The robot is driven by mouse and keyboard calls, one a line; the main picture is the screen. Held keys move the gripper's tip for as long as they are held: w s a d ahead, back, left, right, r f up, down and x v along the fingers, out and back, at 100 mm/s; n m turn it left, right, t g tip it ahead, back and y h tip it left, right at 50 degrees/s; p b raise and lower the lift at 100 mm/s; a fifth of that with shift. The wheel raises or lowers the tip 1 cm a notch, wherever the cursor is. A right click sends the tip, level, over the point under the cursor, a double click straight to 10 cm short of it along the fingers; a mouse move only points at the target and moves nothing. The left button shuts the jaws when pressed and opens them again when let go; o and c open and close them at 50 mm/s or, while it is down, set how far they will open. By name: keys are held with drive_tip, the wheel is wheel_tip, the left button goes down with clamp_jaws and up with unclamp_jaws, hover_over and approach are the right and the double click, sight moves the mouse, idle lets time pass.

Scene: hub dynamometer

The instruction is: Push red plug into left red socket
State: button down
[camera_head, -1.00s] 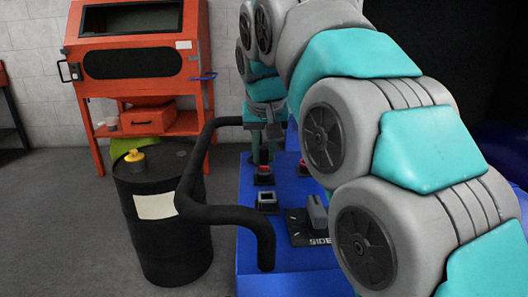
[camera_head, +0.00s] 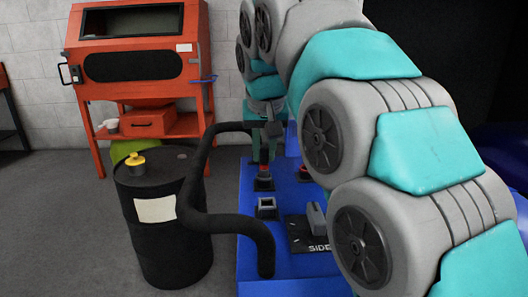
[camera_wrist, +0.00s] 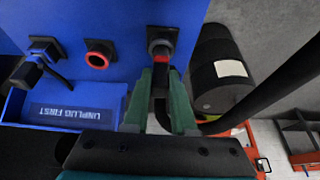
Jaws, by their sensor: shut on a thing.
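My gripper (camera_wrist: 162,105) is shut on the red plug (camera_wrist: 160,62), a dark body with a red band seen between the green fingers in the wrist view. The plug (camera_head: 264,156) stands roughly upright at the left red socket (camera_head: 264,184) in the head view. In the wrist view its front end meets that socket's dark square housing (camera_wrist: 163,36). The socket's red ring is hidden, and how deep the plug sits cannot be told. The right red socket (camera_head: 304,172) is empty; its red ring (camera_wrist: 98,58) shows clearly in the wrist view.
A black square socket (camera_head: 267,207) and a dark plate marked SIDE (camera_head: 308,240) with a grey block are on the blue bench (camera_head: 252,240). A thick black hose (camera_head: 225,218) loops along the left side. A black drum (camera_head: 165,230) and orange cabinet (camera_head: 140,60) stand left.

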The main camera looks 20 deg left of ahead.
drive_tip(key=shift+r+p, duration=0.85)
drive_tip(key=shift+r, duration=0.4)
drive_tip(key=w+d, duration=0.7)
drive_tip(key=shift+w+d, duration=0.25)
drive_tip(key=shift+d, duration=0.05)
idle(1.1)
drive_tip(key=shift+f, duration=0.5)
drive_tip(key=shift+f+b, duration=0.75)
drive_tip(key=shift+f, duration=0.1)
idle(0.5)
drive_tip(key=shift+f+b, duration=0.3)
drive_tip(key=shift+f, duration=0.3)
